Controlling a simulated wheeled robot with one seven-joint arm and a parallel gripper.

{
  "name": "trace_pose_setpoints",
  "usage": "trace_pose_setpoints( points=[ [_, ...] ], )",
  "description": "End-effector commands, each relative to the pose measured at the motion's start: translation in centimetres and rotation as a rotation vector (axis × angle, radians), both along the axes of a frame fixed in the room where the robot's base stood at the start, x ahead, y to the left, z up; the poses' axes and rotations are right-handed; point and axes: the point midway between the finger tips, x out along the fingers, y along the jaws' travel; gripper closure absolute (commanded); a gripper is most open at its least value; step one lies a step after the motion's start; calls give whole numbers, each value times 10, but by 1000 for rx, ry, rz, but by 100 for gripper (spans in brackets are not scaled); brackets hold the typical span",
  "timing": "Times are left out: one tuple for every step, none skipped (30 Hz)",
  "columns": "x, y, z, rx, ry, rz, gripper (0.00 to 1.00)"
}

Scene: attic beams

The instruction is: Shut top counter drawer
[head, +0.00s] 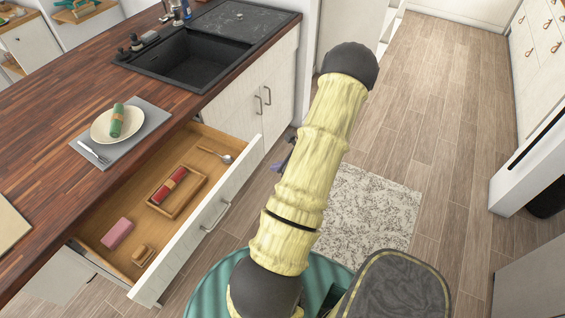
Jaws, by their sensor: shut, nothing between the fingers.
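The top counter drawer (180,258) is pulled well out from under the wooden countertop. Its white front has a metal handle (215,217) and faces the lower right. Inside lie a small wooden tray with a red item (172,185), a pink block (117,233), a small tan wooden piece (142,255) and a spoon (224,157). My gripper (280,165) shows only in part, as a small blue-grey shape to the left of my yellow arm. It is shut and empty, beyond the drawer's far front corner, with no clear contact. My arm hides the rest of it.
The countertop (60,110) holds a plate with a green rolled napkin (117,122) on a grey mat, and a black sink (185,60). Closed cabinet doors (262,95) stand beyond the drawer. A speckled rug (375,205) lies on open wooden floor to the right.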

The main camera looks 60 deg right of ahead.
Motion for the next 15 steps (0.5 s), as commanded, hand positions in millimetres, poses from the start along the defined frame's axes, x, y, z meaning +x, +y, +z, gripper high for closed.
trace_pose_setpoints(
  points=[
    [7,1,-6,3,0,3,100],
    [11,1,-9,3,0,2,100],
    [17,2,-14,3,1,2,100],
    [21,2,-18,2,1,2,100],
    [25,2,-21,3,0,3,100],
    [30,2,-25,3,0,2,100],
    [34,2,-29,3,0,3,100],
    [38,2,-33,2,0,4,100],
    [43,3,-38,2,1,2,100],
    [48,3,-37,1,1,3,100],
    [53,3,-35,0,0,3,100],
    [60,3,-35,-1,-1,3,100],
    [64,3,-35,0,-1,3,100],
    [68,3,-35,0,0,1,100],
    [72,3,-36,0,1,3,100]
  ],
)
